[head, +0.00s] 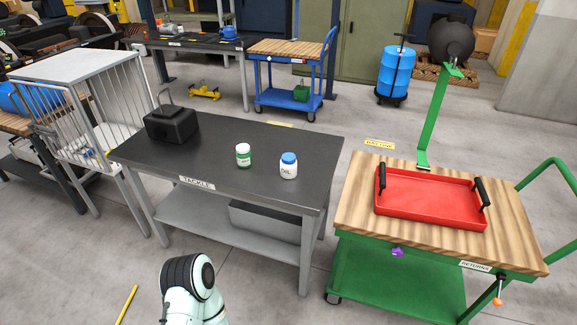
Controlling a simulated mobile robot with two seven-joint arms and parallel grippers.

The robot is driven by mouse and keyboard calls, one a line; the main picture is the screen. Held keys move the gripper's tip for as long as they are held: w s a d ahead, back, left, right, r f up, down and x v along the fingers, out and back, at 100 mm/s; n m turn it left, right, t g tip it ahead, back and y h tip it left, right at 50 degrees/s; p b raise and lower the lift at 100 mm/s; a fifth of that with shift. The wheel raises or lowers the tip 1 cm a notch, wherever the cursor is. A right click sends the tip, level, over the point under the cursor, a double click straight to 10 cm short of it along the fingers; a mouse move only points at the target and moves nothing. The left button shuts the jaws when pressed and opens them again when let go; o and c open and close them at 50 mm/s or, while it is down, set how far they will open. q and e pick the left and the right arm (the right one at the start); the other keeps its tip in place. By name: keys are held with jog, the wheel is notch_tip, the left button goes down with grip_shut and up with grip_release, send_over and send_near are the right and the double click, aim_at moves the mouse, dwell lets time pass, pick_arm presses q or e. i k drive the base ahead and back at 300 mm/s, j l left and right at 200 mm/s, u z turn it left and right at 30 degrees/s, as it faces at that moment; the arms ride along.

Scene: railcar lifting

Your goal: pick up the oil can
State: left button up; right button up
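I cannot make out a thing that is clearly an oil can. On the dark-topped table marked TACKLE (235,140) stand two small white containers, upright and apart. One is a jar with a white lid and a green label (243,155). The other is a bottle with a blue lid (288,166), its dark lettering too small to read surely. A small green thing (304,94) sits on the lower shelf of a blue cart at the back. Neither gripper shows; only a white and dark part of my arm is in view at the bottom.
A black case (171,124) stands on the table's left part. A green cart (350,215) at right bears a red tray (430,200) with black handles. A white wire cage (88,105) stands at left.

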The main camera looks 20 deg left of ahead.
aim_at(287, 171)
jog(key=i+j, duration=0.1)
jog(key=j, duration=0.35)
jog(key=i+j, duration=0.1)
jog(key=j, duration=0.35)
jog(key=i+j, duration=0.1)
jog(key=j, duration=0.35)
